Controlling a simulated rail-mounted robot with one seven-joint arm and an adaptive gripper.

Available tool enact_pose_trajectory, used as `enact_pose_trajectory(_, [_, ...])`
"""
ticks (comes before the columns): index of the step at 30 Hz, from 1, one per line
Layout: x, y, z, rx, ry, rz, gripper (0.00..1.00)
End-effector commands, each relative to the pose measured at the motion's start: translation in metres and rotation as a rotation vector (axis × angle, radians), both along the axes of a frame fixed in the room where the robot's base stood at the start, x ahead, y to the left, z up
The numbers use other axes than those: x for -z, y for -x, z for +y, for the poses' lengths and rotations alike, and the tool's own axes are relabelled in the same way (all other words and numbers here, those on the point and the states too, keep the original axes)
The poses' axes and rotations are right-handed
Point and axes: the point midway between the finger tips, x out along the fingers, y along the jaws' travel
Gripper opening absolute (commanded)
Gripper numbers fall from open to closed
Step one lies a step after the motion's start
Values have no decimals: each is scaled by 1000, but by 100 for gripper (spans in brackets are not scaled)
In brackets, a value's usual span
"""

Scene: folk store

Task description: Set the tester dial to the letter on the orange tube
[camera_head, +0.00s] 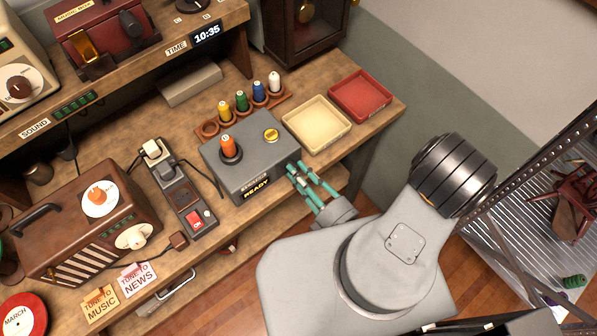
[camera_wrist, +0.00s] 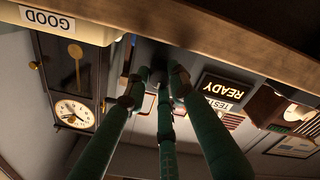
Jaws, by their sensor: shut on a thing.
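The tester (camera_head: 237,172) is a grey box with a lit READY display (camera_head: 257,188) on its front. An orange tube (camera_head: 228,146) stands upright in a dark socket on its top; its letter is too small to read. In the wrist view the fingers (camera_wrist: 164,82) close in beside the upside-down READY display (camera_wrist: 226,92). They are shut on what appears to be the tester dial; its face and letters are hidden.
A rack (camera_head: 207,129) with yellow, green, blue and white tubes stands behind the tester. A cream tray (camera_head: 317,124) and a red tray (camera_head: 360,94) lie to its right. A power strip (camera_head: 180,196) and a radio (camera_head: 85,225) stand left.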

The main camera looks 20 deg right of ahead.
Motion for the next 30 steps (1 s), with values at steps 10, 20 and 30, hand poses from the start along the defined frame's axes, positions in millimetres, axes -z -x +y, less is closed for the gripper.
enact_pose_trajectory(10, [3,-1,-2,7,19,1,0])
enact_pose_trajectory(20, [3,-1,-2,6,18,0,34])
enact_pose_trajectory(30, [1,0,-1,3,15,-3,43])
